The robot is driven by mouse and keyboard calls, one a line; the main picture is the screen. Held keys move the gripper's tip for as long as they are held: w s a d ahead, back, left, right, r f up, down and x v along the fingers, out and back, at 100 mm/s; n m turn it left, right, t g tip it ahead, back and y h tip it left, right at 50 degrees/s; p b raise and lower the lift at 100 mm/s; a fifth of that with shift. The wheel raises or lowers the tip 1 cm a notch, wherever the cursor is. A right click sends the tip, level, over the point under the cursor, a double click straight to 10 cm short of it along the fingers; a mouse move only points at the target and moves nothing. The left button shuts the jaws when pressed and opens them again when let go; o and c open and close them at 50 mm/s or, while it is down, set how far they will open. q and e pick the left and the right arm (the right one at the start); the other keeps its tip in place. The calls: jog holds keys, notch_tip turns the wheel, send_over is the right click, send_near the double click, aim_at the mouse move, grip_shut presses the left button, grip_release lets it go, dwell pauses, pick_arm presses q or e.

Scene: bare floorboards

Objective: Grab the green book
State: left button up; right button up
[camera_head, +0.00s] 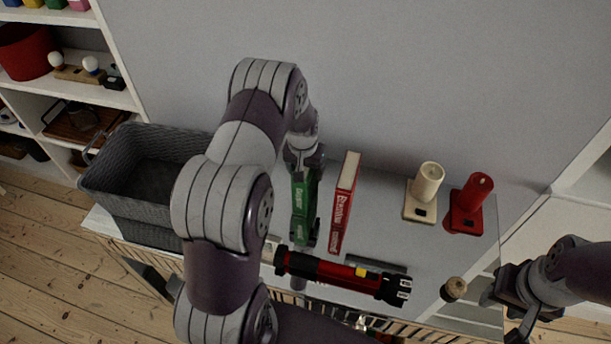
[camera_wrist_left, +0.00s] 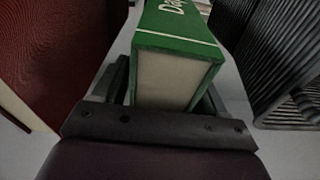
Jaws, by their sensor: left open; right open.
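The green book (camera_head: 305,208) stands upright on the light table, with its spine showing white lettering. My left gripper (camera_head: 305,170) is at the book's far end, partly hidden by my arm. In the left wrist view the green book (camera_wrist_left: 178,62) stands between the two open fingers, with its pale page edge facing the camera. A red book (camera_head: 344,203) stands just right of it and shows at the left of the wrist view (camera_wrist_left: 50,60). My right gripper (camera_head: 512,300) is open and empty at the lower right, away from the books.
A grey woven basket (camera_head: 105,182) stands left of the green book. A red and black flashlight (camera_head: 330,273) lies in front of the books. A wall is behind.

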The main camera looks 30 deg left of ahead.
pick_arm(q)
jog(key=shift+d+f, duration=0.1)
jog(key=shift+d, duration=0.05)
jog(key=shift+w, duration=0.1)
grip_shut()
